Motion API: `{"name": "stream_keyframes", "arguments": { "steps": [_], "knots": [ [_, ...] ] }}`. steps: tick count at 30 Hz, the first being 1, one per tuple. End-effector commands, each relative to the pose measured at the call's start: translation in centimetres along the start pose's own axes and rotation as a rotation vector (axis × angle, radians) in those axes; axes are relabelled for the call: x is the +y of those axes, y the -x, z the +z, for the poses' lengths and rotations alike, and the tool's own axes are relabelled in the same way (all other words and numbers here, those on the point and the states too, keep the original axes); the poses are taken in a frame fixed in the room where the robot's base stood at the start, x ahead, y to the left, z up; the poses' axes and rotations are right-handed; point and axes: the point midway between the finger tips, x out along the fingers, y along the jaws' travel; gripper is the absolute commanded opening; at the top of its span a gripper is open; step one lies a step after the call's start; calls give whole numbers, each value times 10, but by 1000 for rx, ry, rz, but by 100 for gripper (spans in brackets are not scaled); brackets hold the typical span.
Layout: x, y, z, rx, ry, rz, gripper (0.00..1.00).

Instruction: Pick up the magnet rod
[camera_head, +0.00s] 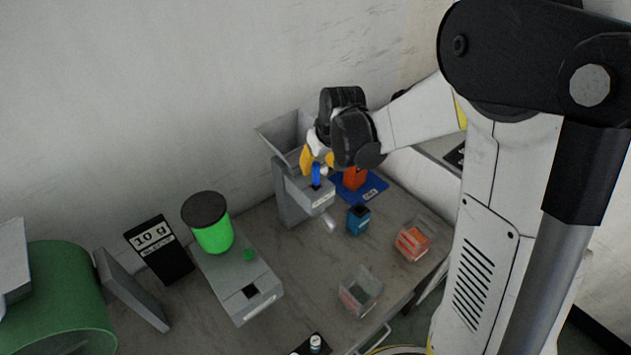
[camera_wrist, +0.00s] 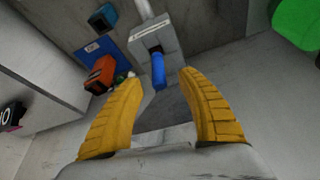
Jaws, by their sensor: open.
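The magnet rod, as far as I can tell, is the blue handle (camera_head: 316,173) that sticks out of the top of a grey block below a hopper. It also shows in the wrist view (camera_wrist: 158,70), standing out of a dark slot in the grey block (camera_wrist: 155,42). The part inside the block is hidden. My gripper (camera_head: 318,158) is above the handle, fingers pointing down towards it. In the wrist view the two yellow fingers (camera_wrist: 160,78) are apart and empty, with the blue handle between and just beyond their tips. I cannot tell whether they touch it.
The grey hopper (camera_head: 284,137) stands close behind my gripper, near the wall. An orange object (camera_head: 354,179) on a blue mat (camera_head: 374,189) is close on the right. A blue box (camera_head: 358,220) and clear bins (camera_head: 360,291) stand in front. A green-and-black jar (camera_head: 213,235) is left.

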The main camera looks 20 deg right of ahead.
Motion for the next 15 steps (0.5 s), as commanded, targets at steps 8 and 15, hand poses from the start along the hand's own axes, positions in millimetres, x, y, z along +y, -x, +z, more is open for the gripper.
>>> {"name": "stream_keyframes", "arguments": {
  "steps": [8, 15],
  "knots": [
    [2, -38, -1, 0, 0, 0, 45],
    [2, -40, -1, 0, 0, 0, 45]
  ]
}}
